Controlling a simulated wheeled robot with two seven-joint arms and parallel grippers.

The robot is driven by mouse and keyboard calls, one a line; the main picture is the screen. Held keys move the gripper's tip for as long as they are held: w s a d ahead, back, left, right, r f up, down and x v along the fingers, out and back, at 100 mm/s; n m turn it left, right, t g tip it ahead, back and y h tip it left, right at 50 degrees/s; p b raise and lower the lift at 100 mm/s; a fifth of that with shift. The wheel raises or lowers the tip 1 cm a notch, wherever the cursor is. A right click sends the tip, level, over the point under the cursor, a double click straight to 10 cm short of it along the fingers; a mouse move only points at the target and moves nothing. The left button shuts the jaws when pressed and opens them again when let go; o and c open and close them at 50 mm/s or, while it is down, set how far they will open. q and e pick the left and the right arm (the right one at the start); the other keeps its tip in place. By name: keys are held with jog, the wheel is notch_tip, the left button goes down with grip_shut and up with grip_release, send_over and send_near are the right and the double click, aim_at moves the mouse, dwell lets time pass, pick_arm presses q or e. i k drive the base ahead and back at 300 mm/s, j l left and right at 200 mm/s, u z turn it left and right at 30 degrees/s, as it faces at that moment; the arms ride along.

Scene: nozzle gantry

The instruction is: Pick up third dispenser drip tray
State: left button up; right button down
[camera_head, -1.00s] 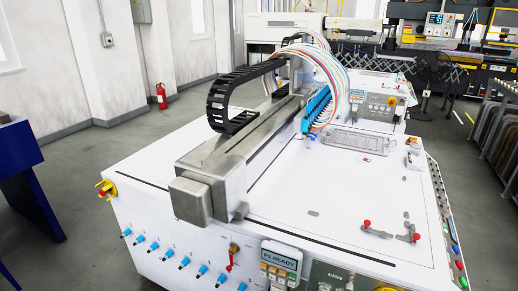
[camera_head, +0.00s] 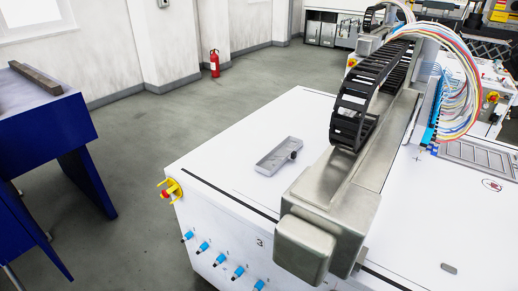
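A shallow grey metal tray (camera_head: 277,155) lies on the white machine top, left of the gantry beam. A small dark knob or fitting sits at its right end. It looks like a drip tray. The white machine (camera_head: 220,149) has a "3" on its front face. The silver gantry beam (camera_head: 358,170) and its black cable chain (camera_head: 362,100) stand close to the right of the tray. Neither of my grippers is in view.
A blue bench (camera_head: 40,130) with a dark bar on top stands at the left. A red fire extinguisher (camera_head: 214,63) stands by the back wall. Grey floor (camera_head: 140,160) is clear between bench and machine. Blue knobs line the machine's front.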

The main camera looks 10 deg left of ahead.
aim_at(287, 150)
jog(key=i+j+z, duration=0.1)
jog(key=j+z, duration=0.15)
jog(key=z, duration=0.15)
jog(key=i+j+z, duration=0.1)
jog(key=j+z, duration=0.85)
jog(key=z, duration=0.2)
